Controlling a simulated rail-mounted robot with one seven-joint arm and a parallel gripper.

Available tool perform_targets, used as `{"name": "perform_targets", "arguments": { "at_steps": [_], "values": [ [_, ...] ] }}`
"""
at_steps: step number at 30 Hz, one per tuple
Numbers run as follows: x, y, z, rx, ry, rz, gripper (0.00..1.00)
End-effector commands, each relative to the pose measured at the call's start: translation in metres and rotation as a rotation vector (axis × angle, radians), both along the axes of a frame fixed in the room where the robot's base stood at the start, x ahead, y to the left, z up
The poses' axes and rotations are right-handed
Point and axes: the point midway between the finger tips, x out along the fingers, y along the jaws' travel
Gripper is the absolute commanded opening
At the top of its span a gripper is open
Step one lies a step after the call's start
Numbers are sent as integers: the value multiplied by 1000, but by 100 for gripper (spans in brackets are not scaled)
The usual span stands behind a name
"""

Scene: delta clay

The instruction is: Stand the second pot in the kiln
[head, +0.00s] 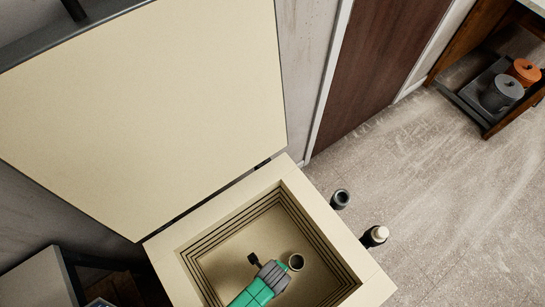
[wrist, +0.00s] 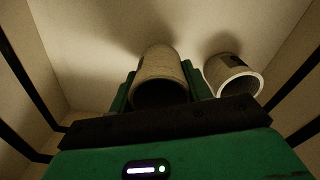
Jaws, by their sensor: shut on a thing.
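The kiln (head: 347,250) is open, with its cream lid (head: 160,95) raised. My gripper (head: 278,268) is down inside the kiln chamber. In the wrist view, its fingers (wrist: 160,88) are shut on a pale, round-mouthed pot (wrist: 160,68). A second pale pot (wrist: 228,66) with a dark patch is just right of the held one. In the head view, one pot mouth (head: 296,261) shows right of the gripper. Whether the held pot touches the kiln floor, I cannot tell.
Two dark cylindrical parts, one dark-topped (head: 340,199) and one pale-topped (head: 375,236), stick out at the kiln's right side. A grey lidded container (head: 503,92) and an orange one (head: 525,72) stand on a low shelf far right. The floor between is clear.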

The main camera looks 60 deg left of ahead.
Motion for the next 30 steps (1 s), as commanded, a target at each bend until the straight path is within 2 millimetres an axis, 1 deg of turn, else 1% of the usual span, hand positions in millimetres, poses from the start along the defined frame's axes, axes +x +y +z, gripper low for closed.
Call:
{"name": "perform_targets", "arguments": {
  "at_steps": [1, 2, 8, 12, 13, 16, 23, 25, 28, 30],
  "values": [
    [0, 0, -14, 0, 0, 0, 24],
    [0, 0, -18, 0, 0, 0, 24],
    [0, 0, -17, 0, -1, 0, 24],
    [0, 0, -20, 0, -1, 0, 24],
    [0, 0, -21, 0, -1, 0, 50],
    [0, 0, -20, 0, -1, 0, 70],
    [0, 0, -20, 0, -1, 0, 70],
    [0, 0, -16, 0, -1, 1, 70],
    [0, 0, 0, 1, -2, 0, 70],
    [0, 0, 18, 1, -2, 0, 70]
  ]
}}
